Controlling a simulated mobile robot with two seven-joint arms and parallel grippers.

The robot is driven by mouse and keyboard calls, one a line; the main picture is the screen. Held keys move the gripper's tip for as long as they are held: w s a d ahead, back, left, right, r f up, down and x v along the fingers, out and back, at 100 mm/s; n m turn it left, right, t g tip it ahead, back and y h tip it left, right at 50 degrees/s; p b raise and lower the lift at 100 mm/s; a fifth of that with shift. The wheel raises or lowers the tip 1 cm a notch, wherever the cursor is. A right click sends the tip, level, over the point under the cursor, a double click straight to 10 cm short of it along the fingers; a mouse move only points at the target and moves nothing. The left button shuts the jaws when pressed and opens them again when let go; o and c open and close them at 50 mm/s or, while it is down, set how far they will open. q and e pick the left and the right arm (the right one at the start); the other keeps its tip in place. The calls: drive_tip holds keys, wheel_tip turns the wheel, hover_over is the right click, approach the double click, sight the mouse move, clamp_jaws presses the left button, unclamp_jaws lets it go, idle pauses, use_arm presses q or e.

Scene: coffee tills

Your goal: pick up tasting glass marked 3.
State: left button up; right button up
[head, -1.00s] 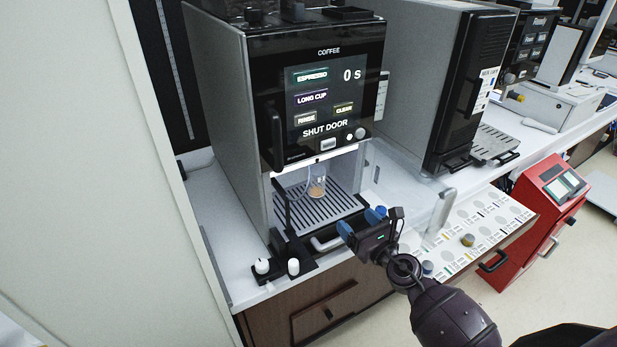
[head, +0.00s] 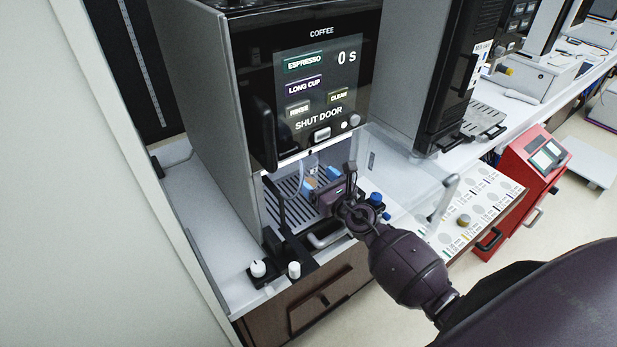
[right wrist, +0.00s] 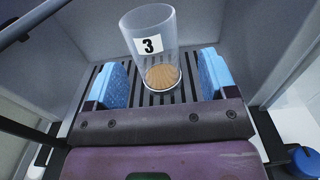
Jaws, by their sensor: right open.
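The tasting glass marked 3 (right wrist: 150,48) is a clear glass with a white label and a little brown liquid at its bottom. In the right wrist view it stands upright on the slatted drip tray (right wrist: 190,88) inside the coffee machine (head: 270,85). My right gripper (right wrist: 157,80) is open, its blue fingertips at either side of the space just in front of the glass. In the head view my right gripper (head: 320,180) reaches into the bay and mostly hides the glass. My left gripper is not in view.
The machine's clear door (head: 410,165) stands open to the right, and its screen reads SHUT DOOR. Two white-topped knobs (head: 258,268) stand at the front left. A chart-covered drawer (head: 485,210) is pulled out at right. A red unit (head: 533,170) stands beyond.

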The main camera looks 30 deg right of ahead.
sight(306, 170)
drive_tip(key=shift+w+a, duration=0.25)
drive_tip(key=shift+w, duration=1.05)
drive_tip(key=shift+w+a, duration=0.25)
drive_tip(key=shift+w, duration=1.05)
drive_tip(key=c, duration=1)
drive_tip(key=shift+r, duration=0.15)
